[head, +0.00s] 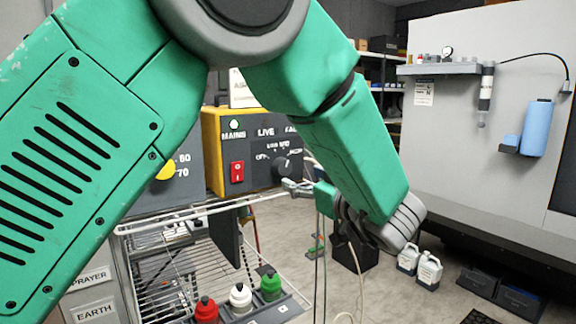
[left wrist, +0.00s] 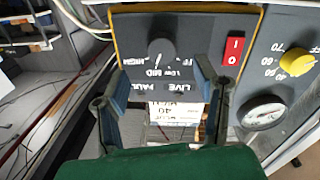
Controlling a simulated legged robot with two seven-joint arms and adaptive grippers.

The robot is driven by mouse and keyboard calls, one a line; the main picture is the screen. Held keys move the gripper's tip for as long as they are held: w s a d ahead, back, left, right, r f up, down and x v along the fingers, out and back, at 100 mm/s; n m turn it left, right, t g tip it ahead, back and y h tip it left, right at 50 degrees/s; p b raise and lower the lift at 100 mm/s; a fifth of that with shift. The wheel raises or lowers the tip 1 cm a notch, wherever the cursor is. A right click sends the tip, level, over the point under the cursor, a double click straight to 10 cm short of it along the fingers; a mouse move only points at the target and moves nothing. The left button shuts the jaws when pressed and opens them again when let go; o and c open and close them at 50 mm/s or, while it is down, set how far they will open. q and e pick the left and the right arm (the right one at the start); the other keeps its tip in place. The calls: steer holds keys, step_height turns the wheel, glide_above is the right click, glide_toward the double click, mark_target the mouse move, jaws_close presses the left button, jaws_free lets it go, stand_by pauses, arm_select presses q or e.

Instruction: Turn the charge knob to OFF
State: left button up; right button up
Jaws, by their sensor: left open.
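The charge knob (head: 283,167) is a dark round knob on the front of the yellow-edged control box (head: 213,150), with OFF and other setting words around it. In the left wrist view the knob (left wrist: 161,50) appears upside down with LOW, MID and HIGH beside it; its exact pointing is hard to read. My left gripper (head: 291,187) is just in front of the knob and slightly below it in the head view. In the left wrist view its open fingers (left wrist: 162,76) stand to either side of the knob's line, apart from it. My right gripper is out of view.
Red, white and green bottles (head: 240,295) stand below, by a wire rack (head: 160,262).

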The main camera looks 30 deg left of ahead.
mark_target(286, 170)
arm_select(q)
steer(key=p+x, duration=0.1)
steer(key=x, duration=0.7)
steer(key=shift+s+p, duration=0.1)
steer(key=shift+p, duration=0.2)
steer(key=shift+d, duration=0.1)
steer(key=c, duration=1.2)
